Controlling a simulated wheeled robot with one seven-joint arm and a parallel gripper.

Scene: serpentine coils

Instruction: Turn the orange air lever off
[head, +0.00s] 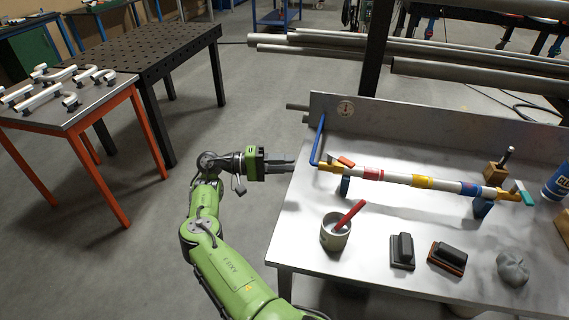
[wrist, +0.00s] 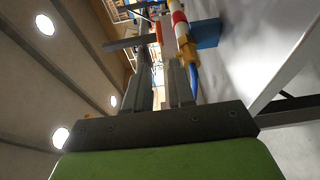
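The orange lever (head: 346,161) sits on the brass valve at the left end of a white, red and yellow banded pipe (head: 397,178) on the metal bench. In the wrist view the lever (wrist: 158,32) shows small beyond the fingertips, and the banded pipe (wrist: 180,25) is to its right. My gripper (head: 291,162) is at the bench's left edge, left of the lever and apart from it, with its fingers pointing right. In the wrist view the gripper (wrist: 160,72) shows a gap between its two fingers, with nothing held.
A blue hose (head: 318,140) rises at the pipe's left end. A teal lever (head: 521,190) is at the right end. A cup (head: 334,238) with a red stick and two dark brushes (head: 402,250) stand in front. The bench's backboard (head: 430,125) runs behind the pipe.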

